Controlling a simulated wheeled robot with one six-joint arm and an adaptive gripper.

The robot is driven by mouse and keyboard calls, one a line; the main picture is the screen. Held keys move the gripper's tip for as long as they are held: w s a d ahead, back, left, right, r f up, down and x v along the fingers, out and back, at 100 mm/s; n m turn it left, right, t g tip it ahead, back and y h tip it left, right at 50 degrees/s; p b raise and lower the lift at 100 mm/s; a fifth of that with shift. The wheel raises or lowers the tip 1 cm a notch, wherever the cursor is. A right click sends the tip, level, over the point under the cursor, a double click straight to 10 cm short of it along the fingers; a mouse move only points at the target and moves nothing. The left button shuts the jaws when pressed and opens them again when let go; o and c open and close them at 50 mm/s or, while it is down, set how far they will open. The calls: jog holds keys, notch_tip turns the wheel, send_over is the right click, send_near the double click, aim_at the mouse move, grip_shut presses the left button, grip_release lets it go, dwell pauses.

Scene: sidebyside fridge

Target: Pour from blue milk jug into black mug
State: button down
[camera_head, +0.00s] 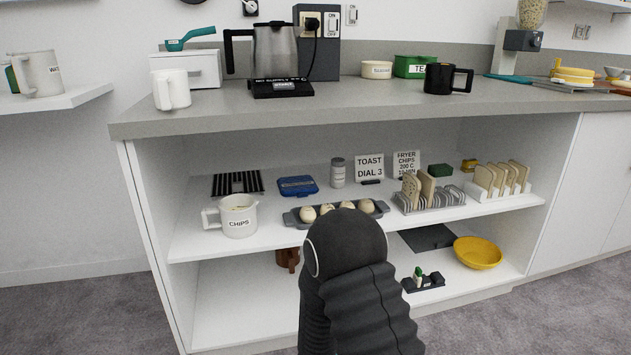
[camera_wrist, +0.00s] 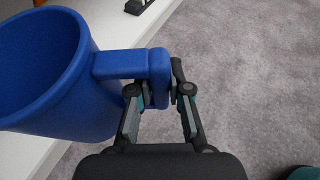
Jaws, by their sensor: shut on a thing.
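The blue milk jug (camera_wrist: 85,105) fills the left of the wrist view. Its open top shows and the inside looks plain blue; I cannot make out any contents. My gripper (camera_wrist: 160,92) is shut on the jug's handle (camera_wrist: 125,64) at its outer upright part. The jug and my gripper are hidden in the head view behind my dark arm. The black mug (camera_head: 439,78) stands upright on the grey counter in the head view, right of the green box, with its handle to the right.
On the counter (camera_head: 350,112) are a kettle (camera_head: 275,50), a white mug (camera_head: 171,89), a cream bowl (camera_head: 377,70) and a green box (camera_head: 410,66). Shelves below hold an egg tray (camera_head: 335,213), a CHIPS jug (camera_head: 238,215), toast racks and a yellow bowl (camera_head: 478,252). Grey carpet lies in front.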

jog(key=shift+w+a+n+t+y, duration=0.25)
jog(key=shift+a+n+t+y, duration=0.15)
jog(key=shift+n, duration=0.1)
jog(key=shift+w+a+r+n+y, duration=0.15)
jog(key=shift+a+r+n+y, duration=0.1)
jog(key=shift+r+n+y, duration=0.05)
jog(key=r+n+y, duration=0.1)
jog(key=r, duration=0.1)
jog(key=r+n+t+y+p, duration=0.1)
jog(key=r, duration=0.1)
jog(key=w+a+r+n+t+y+p, duration=0.1)
jog(key=r, duration=0.2)
jog(key=shift+y, duration=0.4)
jog(key=d+r+p, duration=0.1)
jog(key=d+r, duration=0.3)
jog(key=r, duration=0.5)
jog(key=shift+r+n, duration=0.2)
jog(key=shift+n, duration=0.2)
jog(key=shift+t, duration=0.3)
